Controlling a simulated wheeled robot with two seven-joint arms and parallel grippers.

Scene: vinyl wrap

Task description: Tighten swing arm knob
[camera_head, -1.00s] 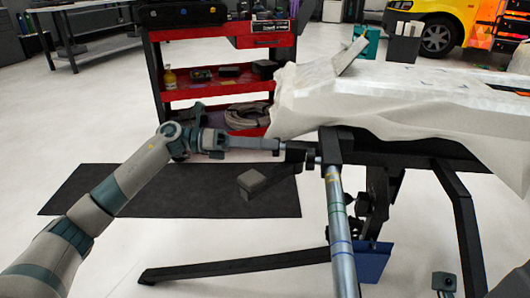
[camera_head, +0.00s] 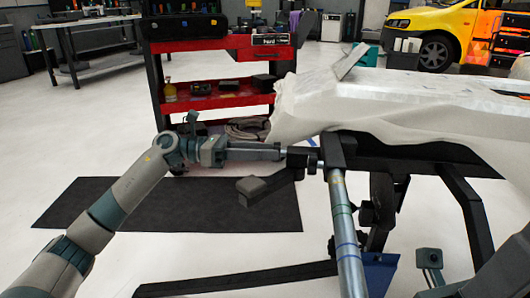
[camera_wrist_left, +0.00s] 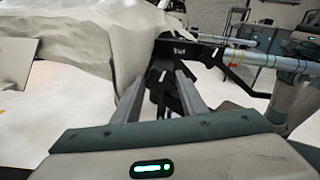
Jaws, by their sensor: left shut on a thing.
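My left gripper (camera_head: 283,152) reaches in from the left at the side of the stand and is shut on a small dark knob (camera_head: 297,157). In the left wrist view the two grey fingers (camera_wrist_left: 160,98) stand on either side of dark parts, and the knob's exact outline is hard to make out. The dark swing arm (camera_head: 262,188) with a blocky end sticks out to the left just below the gripper. It joins the dark stand frame (camera_head: 333,150) near the knob. My right gripper's fingers do not show.
A silvery tube with blue bands (camera_head: 345,225) slants down from the stand. A white-draped panel (camera_head: 400,100) lies on top. A red tool cart (camera_head: 220,95) stands behind, and a black mat (camera_head: 180,205) lies on the floor. A dark stand leg (camera_head: 240,278) crosses the foreground.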

